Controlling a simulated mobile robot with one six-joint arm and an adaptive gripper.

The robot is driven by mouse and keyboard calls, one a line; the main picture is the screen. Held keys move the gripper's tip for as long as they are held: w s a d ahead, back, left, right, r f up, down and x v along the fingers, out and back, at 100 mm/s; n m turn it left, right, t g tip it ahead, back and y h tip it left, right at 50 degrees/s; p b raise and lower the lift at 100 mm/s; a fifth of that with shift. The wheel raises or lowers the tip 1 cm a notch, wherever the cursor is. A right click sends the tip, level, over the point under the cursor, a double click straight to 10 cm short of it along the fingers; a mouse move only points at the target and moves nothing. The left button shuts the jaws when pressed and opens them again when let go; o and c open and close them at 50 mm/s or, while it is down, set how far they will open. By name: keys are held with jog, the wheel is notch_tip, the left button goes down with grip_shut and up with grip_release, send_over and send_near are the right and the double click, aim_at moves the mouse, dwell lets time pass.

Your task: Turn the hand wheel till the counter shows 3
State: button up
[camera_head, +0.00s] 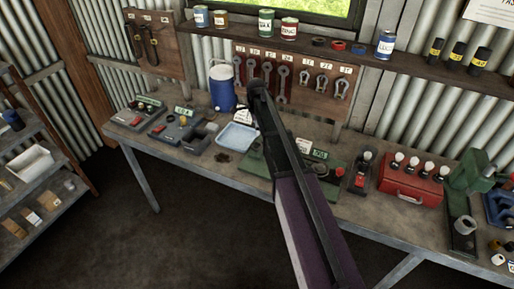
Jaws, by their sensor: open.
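My arm, purple and black, rises from the bottom centre and crosses the middle of the bench. I cannot make out my gripper's fingers. A green base plate (257,166) lies on the bench, partly behind my arm. A small green tag with pale marks (319,154) stands at its right, too small to read, and a white label is beside it.
The grey bench (385,222) is crowded. A blue jug (222,88), a pale blue tray (237,137) and small devices stand left of my arm. Wrenches hang behind. The floor in front is clear.

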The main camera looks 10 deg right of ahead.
aim_at(257, 145)
jog(key=shift+f+b, duration=4.25)
jog(key=shift+f, duration=0.3)
jog(key=c, duration=0.9)
